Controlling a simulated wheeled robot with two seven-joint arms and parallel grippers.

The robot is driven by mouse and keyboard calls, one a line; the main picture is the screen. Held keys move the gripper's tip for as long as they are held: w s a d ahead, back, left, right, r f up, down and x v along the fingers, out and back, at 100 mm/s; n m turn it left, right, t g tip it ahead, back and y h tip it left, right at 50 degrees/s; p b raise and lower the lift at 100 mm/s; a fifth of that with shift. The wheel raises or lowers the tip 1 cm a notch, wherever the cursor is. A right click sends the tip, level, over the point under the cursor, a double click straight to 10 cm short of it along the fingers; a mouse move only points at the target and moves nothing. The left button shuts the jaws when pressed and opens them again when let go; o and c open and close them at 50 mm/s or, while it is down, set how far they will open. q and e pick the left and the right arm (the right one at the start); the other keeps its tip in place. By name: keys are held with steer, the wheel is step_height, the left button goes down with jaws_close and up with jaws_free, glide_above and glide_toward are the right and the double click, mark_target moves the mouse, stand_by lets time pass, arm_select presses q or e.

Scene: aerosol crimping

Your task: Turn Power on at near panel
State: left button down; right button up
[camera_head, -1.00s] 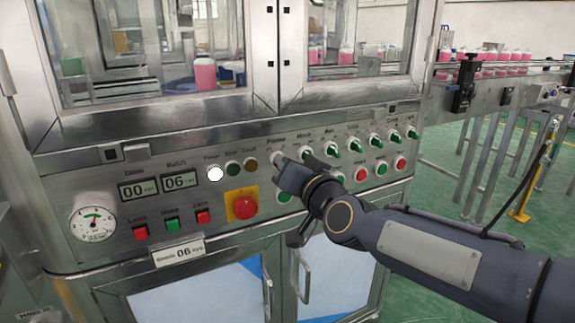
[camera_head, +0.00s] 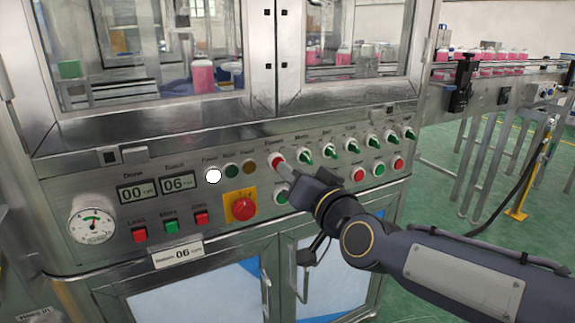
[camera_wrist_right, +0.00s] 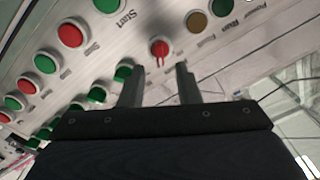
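The Power knob (camera_head: 277,160) is a small red selector at the left end of the row of knobs on the near panel (camera_head: 110,262). In the right wrist view the red knob (camera_wrist_right: 159,49) shows with its handle, beyond the fingertips. My right gripper (camera_head: 286,173) is just in front of and slightly below the knob. Its two fingers stand apart in the right wrist view (camera_wrist_right: 158,78), with nothing between them. The Power lamp (camera_head: 213,176) glows white. My left gripper is not in view.
Several green selector knobs (camera_head: 330,151) run to the right of the Power knob. Green and red push buttons (camera_head: 358,174) sit below them. A red emergency stop on a yellow plate (camera_head: 241,206) is left of my gripper. Cabinet door handles (camera_head: 303,284) stick out below.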

steer(key=v, duration=0.3)
steer(key=shift+s+d, duration=0.15)
steer(key=shift+s, duration=0.1)
steer(key=s+d+f+g+h, duration=0.3)
steer(key=s+d+f+g, duration=0.2)
steer(key=s+d+f, duration=0.55)
steer(key=s+d+f+m+g+h+p, duration=0.1)
steer(key=s+d+f+g, duration=0.1)
steer(key=s+d+f, duration=0.5)
steer(key=s+d+f+m+g+h, duration=0.1)
steer(key=s+d+f+g, duration=0.2)
steer(key=s+f, duration=0.35)
step_height(320, 180, up, 35)
steer(key=s+p, duration=0.1)
steer(key=p, duration=3.3)
steer(key=shift+a+r+n, duration=0.2)
steer(key=shift+a+n, duration=0.1)
